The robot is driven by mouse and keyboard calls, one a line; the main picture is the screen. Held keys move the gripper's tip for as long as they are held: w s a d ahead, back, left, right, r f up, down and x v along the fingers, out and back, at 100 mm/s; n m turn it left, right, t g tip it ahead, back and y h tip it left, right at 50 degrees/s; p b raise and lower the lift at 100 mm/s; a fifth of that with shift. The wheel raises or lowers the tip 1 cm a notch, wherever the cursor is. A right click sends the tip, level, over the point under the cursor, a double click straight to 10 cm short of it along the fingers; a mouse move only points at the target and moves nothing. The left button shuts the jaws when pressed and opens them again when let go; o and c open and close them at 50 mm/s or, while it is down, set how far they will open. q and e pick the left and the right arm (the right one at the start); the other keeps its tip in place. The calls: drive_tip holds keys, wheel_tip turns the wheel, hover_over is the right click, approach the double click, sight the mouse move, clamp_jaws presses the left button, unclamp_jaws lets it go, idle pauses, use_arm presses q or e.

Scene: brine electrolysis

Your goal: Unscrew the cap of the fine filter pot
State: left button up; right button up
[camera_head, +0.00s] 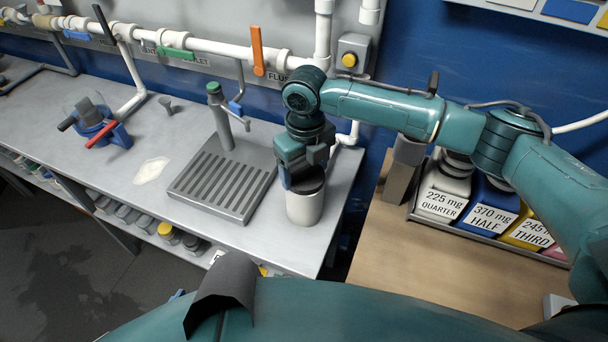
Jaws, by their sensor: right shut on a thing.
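A white pot (305,208) stands upright on the grey bench, just right of the slotted drain tray. I take it for the fine filter pot; no label on it can be read. My right gripper (302,177) points straight down over the pot and is shut on its dark grey cap (311,187). The jaws hide most of the cap, so I cannot tell how far it is turned or whether it is loose. My left gripper is not in view.
The slotted drain tray (222,184) with its green-topped tap (214,90) is close left of the pot. White pipes with an orange lever (257,50) run behind. A wooden table (400,262) with labelled bins (442,203) stands right, across a gap. The bench's front left is mostly clear.

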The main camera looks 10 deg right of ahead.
drive_tip(key=n, duration=0.3)
drive_tip(key=shift+f+n, duration=0.15)
drive_tip(key=shift+n, duration=0.65)
drive_tip(key=shift+f+b, duration=0.1)
drive_tip(key=shift+b, duration=0.75)
drive_tip(key=shift+n+b, duration=0.5)
drive_tip(key=shift+b, duration=0.2)
drive_tip(key=shift+r, duration=0.25)
drive_tip(key=o, duration=1.2)
drive_tip(key=shift+c, duration=0.2)
